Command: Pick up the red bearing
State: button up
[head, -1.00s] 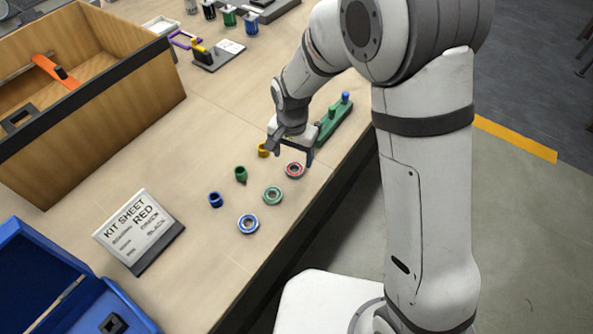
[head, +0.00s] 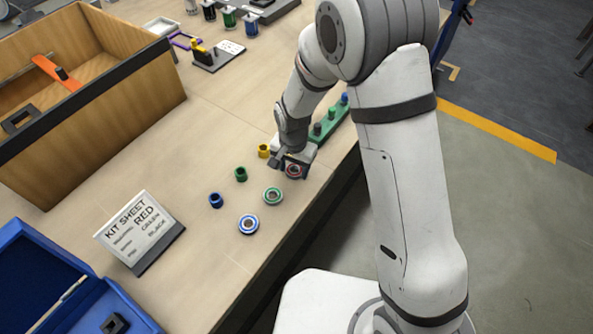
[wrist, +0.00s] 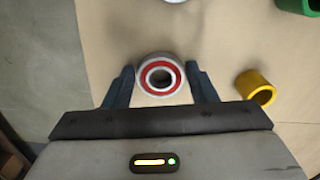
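The red bearing (wrist: 161,75), a metal ring with a red band, lies flat on the table; it also shows in the head view (head: 294,171). My gripper (wrist: 162,78) is open, with one finger on each side of the bearing in the wrist view. A gap shows between the right finger and the bearing; the left finger is very close to it. I cannot tell whether the fingers touch it. In the head view my gripper (head: 292,165) is low over the bearing and partly covers it.
A yellow bushing (head: 264,151) stands close left of my gripper. A green bearing (head: 272,196) and blue bearing (head: 248,224) lie nearer, beside green (head: 241,174) and blue (head: 216,200) bushings. A green peg holder (head: 325,130) is behind. The table edge runs close on the right.

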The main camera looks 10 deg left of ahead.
jog(key=c, duration=0.6)
jog(key=shift+c, duration=0.2)
notch_tip(320, 180, up, 10)
dwell(0.5)
